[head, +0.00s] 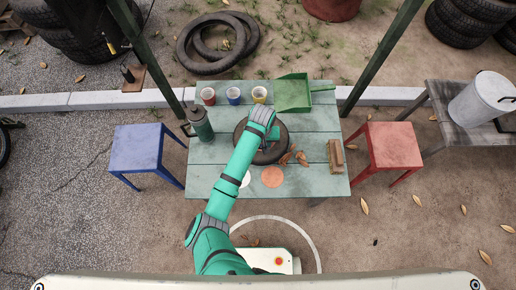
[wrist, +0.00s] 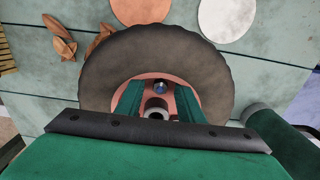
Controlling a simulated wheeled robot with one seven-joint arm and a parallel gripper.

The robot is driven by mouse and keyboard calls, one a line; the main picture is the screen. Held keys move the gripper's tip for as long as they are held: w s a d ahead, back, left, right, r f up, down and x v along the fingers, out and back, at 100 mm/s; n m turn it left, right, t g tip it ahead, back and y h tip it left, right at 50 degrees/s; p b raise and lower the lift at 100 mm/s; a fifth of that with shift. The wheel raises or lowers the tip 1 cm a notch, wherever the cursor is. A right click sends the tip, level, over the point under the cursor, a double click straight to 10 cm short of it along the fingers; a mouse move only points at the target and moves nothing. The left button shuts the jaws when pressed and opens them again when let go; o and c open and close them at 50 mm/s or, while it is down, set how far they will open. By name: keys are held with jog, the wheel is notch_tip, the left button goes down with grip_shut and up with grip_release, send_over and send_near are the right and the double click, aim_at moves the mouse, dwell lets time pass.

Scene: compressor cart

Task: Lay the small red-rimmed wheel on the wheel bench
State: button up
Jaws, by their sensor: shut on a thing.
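The small wheel has a dark tyre and a reddish rim. In the head view the wheel (head: 283,148) is at the middle of the pale green plank table (head: 316,118), partly hidden by my arm. In the wrist view the wheel (wrist: 205,68) fills the middle, its hub between my fingers. My gripper (wrist: 158,103) is shut on the wheel at its hub; in the head view my gripper (head: 270,136) is over the wheel. Whether the tyre touches the planks or hangs just above them I cannot tell. Which surface is the wheel bench is not marked.
A terracotta disc (head: 272,177) and a white disc lie at the table's near side. Dry leaves (head: 302,159), a brush (head: 336,157), a dark green flask (head: 201,124), three cups and a green dustpan (head: 292,93) surround the wheel. Blue (head: 137,149) and red (head: 393,145) stools flank the table.

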jog(key=shift+a+f, duration=0.25)
jog(key=shift+f, duration=0.8)
jog(key=shift+w+f, duration=0.1)
jog(key=shift+f, duration=0.3)
jog(key=shift+a, duration=0.15)
jog(key=o, duration=1.2)
jog(key=shift+d, duration=0.4)
